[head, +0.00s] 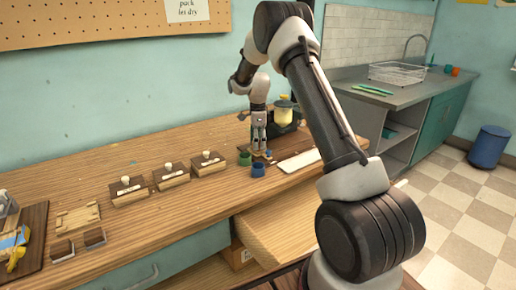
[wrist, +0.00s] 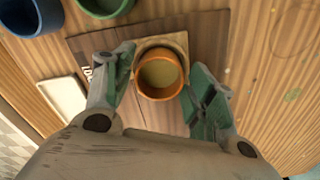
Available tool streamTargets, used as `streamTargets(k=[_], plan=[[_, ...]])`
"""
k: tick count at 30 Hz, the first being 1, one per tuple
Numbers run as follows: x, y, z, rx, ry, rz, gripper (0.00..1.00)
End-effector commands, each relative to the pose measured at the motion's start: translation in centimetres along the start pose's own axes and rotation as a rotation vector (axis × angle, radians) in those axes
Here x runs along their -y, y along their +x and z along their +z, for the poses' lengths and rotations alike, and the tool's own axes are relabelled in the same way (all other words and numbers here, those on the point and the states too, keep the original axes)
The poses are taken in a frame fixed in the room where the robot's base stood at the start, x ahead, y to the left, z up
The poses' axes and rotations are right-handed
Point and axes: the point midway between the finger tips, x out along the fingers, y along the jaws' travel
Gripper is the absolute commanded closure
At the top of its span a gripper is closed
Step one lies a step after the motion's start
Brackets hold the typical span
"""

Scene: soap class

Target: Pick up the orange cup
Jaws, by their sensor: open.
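The orange cup (wrist: 161,92) stands upright with its mouth facing up in the wrist view, on a light wooden square set on a dark board (wrist: 88,42). My gripper (wrist: 163,78) is open, one green-padded finger on each side of the cup. No firm contact can be made out. In the head view my gripper (head: 259,146) points straight down over the far part of the wooden bench, and the cup there is mostly hidden by the fingers.
A blue cup (head: 258,170) and a green cup (head: 245,159) stand close beside my gripper. A pale tray (head: 299,160) lies to the right, and a dark machine with a yellow vessel (head: 284,112) stands behind. Several wooden stamps (head: 170,176) sit to the left.

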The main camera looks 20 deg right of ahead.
Motion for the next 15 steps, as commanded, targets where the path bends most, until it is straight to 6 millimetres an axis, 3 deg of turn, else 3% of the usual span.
streamTargets(k=[8, 12, 15], plan=[[0.00, 0.74, 0.01, 0.000, -0.001, 0.000, 0.46], [-0.01, 0.73, 0.01, 0.000, -0.001, 0.000, 0.71], [0.00, 0.72, 0.01, 0.000, -0.001, 0.000, 0.72]])
